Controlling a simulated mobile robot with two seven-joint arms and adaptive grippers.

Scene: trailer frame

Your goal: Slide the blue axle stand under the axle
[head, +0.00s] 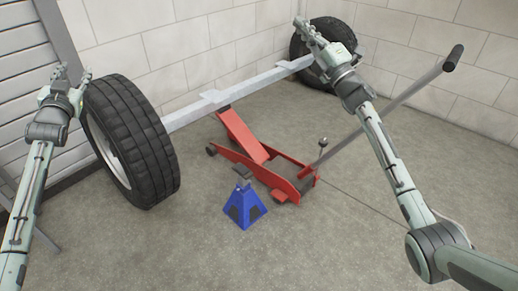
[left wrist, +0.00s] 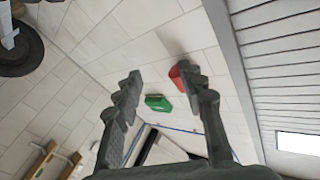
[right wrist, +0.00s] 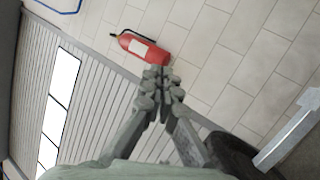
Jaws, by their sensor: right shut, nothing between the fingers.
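The blue axle stand (head: 244,207) stands upright on the floor in the head view, in front of the red floor jack and clear of the axle. The grey axle (head: 238,90) runs between two wheels, with the jack's raised red arm under its middle. My left gripper (head: 72,78) is raised beside the near wheel at the left, open and empty; its spread fingers show in the left wrist view (left wrist: 165,90). My right gripper (head: 306,28) is raised near the far wheel, shut and empty; its closed fingers show in the right wrist view (right wrist: 160,75). Neither touches the stand.
The red floor jack (head: 262,160) lies behind and right of the stand, its long handle (head: 400,103) slanting up to the right. The near wheel (head: 132,140) stands left, the far wheel (head: 322,50) at the back. Floor in front of the stand is clear.

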